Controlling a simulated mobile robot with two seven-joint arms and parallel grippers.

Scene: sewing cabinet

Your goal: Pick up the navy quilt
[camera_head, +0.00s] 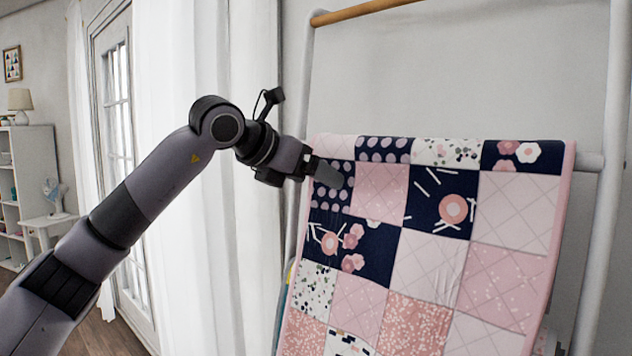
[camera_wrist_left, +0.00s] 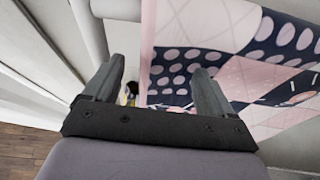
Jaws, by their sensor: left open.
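The navy quilt (camera_head: 427,255), a patchwork of navy, pink and white squares with a pink border, hangs draped over a rail of a white rack at the right of the head view. My left gripper (camera_head: 328,173) is at the quilt's upper left edge, with a finger in front of the navy dotted square. In the left wrist view my left gripper (camera_wrist_left: 158,72) is open, and the quilt's edge (camera_wrist_left: 148,50) runs between its two fingers. The right finger overlaps the quilt (camera_wrist_left: 240,85); I cannot tell whether it touches. My right gripper is not in view.
The rack's white post (camera_head: 602,200) stands at the right, with a wooden top bar (camera_head: 362,11) above. White curtains (camera_head: 205,260) hang behind my left arm. A white shelf (camera_head: 35,180) and small table (camera_head: 48,222) are at the far left.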

